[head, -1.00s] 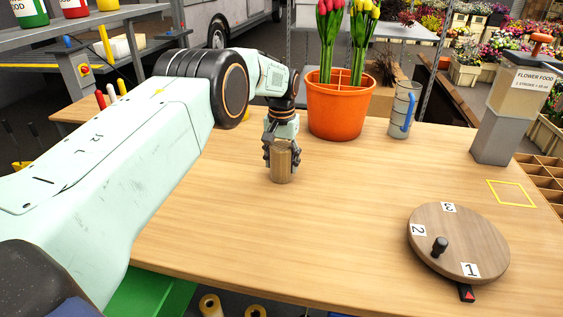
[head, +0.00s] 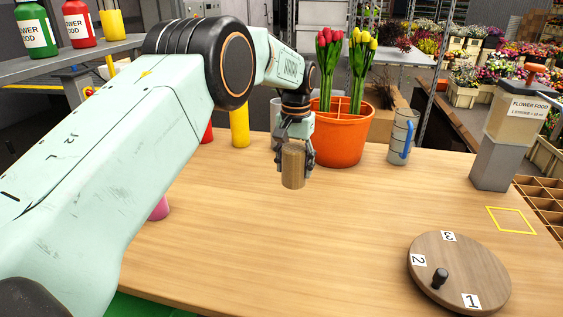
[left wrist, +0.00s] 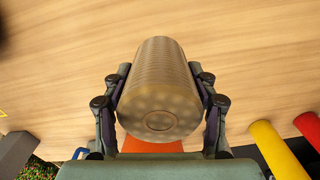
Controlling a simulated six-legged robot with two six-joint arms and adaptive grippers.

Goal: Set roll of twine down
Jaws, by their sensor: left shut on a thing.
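The roll of twine (head: 293,168) is a brown ribbed cylinder in the head view, over the table just in front of the orange pot. My left gripper (head: 295,158) is shut on it, with a finger on each side, and the roll is nearly upright. In the left wrist view the roll (left wrist: 160,85) sits between the fingers (left wrist: 160,100), its round end facing the camera. I cannot tell whether its underside touches the wooden table (head: 330,235). My right gripper is not in view.
An orange pot (head: 338,142) with tulips stands close behind the roll. A clear jug (head: 401,140), a grey dispenser stand (head: 494,165) and a numbered turntable (head: 455,262) are to the right. Yellow (head: 240,128) and red (head: 206,132) cylinders stand left, partly behind my arm. The table's middle is clear.

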